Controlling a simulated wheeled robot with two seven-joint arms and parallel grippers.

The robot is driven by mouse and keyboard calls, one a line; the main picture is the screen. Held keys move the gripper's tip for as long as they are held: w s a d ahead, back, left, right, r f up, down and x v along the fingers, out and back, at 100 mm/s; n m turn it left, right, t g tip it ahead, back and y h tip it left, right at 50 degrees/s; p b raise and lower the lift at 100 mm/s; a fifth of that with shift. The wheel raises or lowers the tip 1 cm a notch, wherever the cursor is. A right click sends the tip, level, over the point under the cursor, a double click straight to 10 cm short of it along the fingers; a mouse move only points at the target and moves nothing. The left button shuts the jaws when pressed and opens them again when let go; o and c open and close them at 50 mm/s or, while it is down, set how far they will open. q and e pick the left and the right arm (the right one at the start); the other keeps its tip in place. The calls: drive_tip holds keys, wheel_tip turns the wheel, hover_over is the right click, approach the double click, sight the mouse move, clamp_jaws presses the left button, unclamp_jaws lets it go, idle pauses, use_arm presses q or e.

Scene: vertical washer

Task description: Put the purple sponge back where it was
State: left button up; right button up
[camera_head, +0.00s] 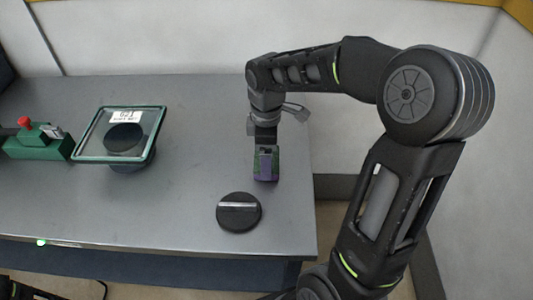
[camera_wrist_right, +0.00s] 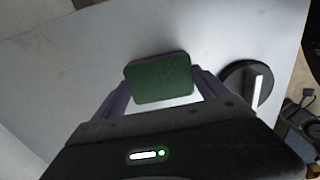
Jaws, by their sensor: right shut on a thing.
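The sponge (camera_wrist_right: 158,78), with a green face and a purple layer along its edge, is between the two purple fingers of my right gripper (camera_wrist_right: 160,88) in the right wrist view. The right gripper is shut on it. In the head view the right gripper (camera_head: 265,155) points down at the right part of the grey table (camera_head: 200,165), with the sponge (camera_head: 267,164) at its tip. I cannot tell whether the sponge touches the tabletop. My left gripper is not in view.
A round black disc with a light bar (camera_head: 239,212) lies just in front of the sponge. A glass-topped stand with a sign (camera_head: 120,135) and a green box with a red button (camera_head: 30,140) are at the left. The table's middle is clear.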

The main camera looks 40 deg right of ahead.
drive_tip(key=shift+f, duration=0.1)
drive_tip(key=shift+f, duration=0.15)
drive_tip(key=o, duration=1)
drive_tip(key=shift+o, duration=0.2)
wheel_tip(320, 180, up, 13)
drive_tip(key=shift+f, duration=0.2)
